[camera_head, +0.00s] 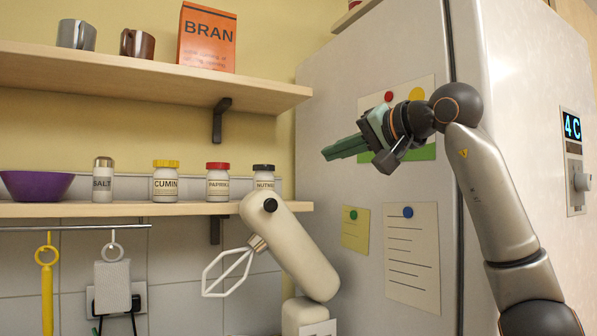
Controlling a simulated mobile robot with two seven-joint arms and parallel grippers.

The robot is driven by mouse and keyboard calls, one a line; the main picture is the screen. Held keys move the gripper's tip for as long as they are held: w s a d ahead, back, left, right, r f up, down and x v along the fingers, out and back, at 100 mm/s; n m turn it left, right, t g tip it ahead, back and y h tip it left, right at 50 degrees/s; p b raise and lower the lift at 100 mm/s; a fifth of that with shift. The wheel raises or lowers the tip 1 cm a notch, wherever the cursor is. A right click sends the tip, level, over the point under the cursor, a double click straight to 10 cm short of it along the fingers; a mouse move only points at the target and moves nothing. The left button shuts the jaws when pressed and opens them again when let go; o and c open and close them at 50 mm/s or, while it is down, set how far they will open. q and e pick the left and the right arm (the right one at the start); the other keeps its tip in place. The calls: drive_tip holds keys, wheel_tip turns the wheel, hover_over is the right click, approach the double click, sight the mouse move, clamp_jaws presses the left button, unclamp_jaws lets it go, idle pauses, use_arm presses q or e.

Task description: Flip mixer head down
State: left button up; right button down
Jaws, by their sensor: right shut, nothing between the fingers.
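The cream stand mixer (308,262) stands at the bottom centre. Its head is tilted up, with the raised end near the lower shelf's right end. A white wire beater (226,272) hangs from the head to the left. A black knob (270,205) sits on the head near its top end. The mixer's lower body is cut off by the bottom edge. My right gripper (328,154) is shut and empty. It points left, above and to the right of the raised head, in front of the fridge, and does not touch the mixer. My left gripper is not in view.
A wooden lower shelf (120,210) holds a purple bowl (37,184) and several spice jars, close to the mixer head. An upper shelf (150,78) holds mugs and a BRAN box (207,38). The fridge (380,285), with pinned notes, stands behind my right arm.

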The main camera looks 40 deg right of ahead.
drive_tip(key=w+a+f, duration=0.1)
drive_tip(key=w+f, duration=0.1)
drive_tip(key=w, duration=0.3)
drive_tip(key=w+a+f+b, duration=0.1)
drive_tip(key=w+f, duration=0.1)
drive_tip(key=w, duration=0.3)
drive_tip(key=shift+w+a, duration=0.2)
drive_tip(key=shift+a, duration=0.1)
drive_tip(key=shift+a, duration=0.1)
